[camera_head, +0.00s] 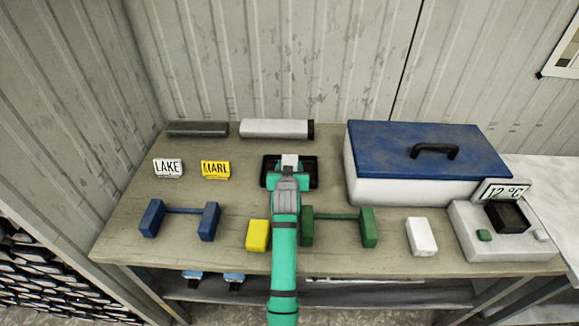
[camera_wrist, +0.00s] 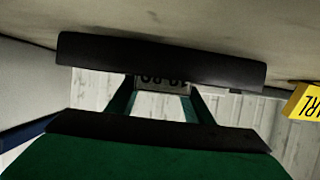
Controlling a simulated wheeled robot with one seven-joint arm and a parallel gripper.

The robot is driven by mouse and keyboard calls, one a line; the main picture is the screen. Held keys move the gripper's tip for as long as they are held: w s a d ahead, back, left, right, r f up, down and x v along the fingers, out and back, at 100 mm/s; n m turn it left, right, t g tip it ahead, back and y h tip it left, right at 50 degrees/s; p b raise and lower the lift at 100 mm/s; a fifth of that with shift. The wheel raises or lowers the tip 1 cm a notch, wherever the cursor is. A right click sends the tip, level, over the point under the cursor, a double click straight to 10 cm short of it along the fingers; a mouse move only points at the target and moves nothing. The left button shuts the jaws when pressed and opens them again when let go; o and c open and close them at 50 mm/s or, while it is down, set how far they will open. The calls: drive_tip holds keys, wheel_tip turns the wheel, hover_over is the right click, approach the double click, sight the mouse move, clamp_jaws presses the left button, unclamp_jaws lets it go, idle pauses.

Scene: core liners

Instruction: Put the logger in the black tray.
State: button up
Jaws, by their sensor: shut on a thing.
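My gripper (camera_head: 289,170) is shut on a small pale grey block with dark digits, which I take to be the logger (camera_head: 290,160). In the wrist view the logger (camera_wrist: 162,84) shows between my two green fingers, its digits upside down. The black tray (camera_head: 313,171) lies on the workbench at the back middle, and my gripper and the logger are over it, hiding its middle. A long black edge, seemingly the tray (camera_wrist: 200,65), shows in the wrist view. I cannot tell whether the logger touches the tray floor.
A blue-lidded white cooler (camera_head: 425,150) stands close right of the tray. LAKE (camera_head: 168,168) and yellow MARL (camera_head: 215,169) labels are left. Blue (camera_head: 179,219) and green (camera_head: 340,226) racks, a yellow block (camera_head: 257,235), a white block (camera_head: 421,236) and a 12 °C device (camera_head: 490,240) line the front.

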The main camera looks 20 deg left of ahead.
drive_tip(key=shift+w+d+f, duration=0.1)
drive_tip(key=o, duration=1.1)
drive_tip(key=shift+r, duration=0.2)
drive_tip(key=v, duration=1.2)
